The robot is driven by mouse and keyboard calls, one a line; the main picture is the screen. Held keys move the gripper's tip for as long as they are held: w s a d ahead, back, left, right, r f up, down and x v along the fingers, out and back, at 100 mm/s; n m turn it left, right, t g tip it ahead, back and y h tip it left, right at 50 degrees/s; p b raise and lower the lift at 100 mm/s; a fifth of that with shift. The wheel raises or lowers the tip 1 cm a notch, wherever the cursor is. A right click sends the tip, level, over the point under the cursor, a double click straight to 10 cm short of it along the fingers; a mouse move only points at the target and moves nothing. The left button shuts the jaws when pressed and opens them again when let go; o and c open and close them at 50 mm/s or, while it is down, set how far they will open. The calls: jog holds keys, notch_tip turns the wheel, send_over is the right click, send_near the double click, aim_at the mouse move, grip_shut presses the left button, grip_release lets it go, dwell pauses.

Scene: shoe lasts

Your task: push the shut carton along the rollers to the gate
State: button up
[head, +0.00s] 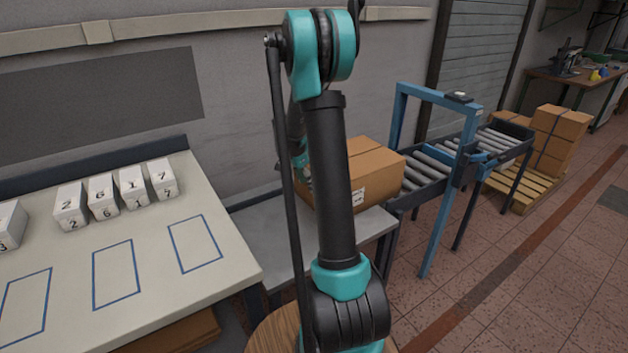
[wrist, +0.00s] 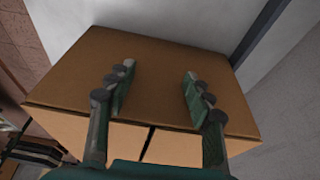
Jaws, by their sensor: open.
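The shut brown carton (head: 376,173) sits on a grey bench at the near end of the rollers (head: 428,166), partly hidden behind my arm. A white label shows on its side. The blue gate frame (head: 431,95) stands astride the rollers, farther right than the carton. In the wrist view the carton (wrist: 155,60) fills the middle. My gripper (wrist: 157,82) is open, its two green fingers spread over the carton with nothing between them. I cannot tell whether they touch it. In the head view the gripper is mostly hidden behind my arm.
A table (head: 150,295) at left holds several white numbered blocks and blue outlined rectangles. More cartons (head: 560,125) are stacked on a pallet (head: 520,186) beyond the rollers. The wall runs close behind the bench. The visible rollers look clear.

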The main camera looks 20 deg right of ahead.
jog(key=shift+w+d, duration=0.2)
jog(key=shift+d, duration=0.65)
jog(key=shift+w+d, duration=0.15)
jog(key=shift+d, duration=0.8)
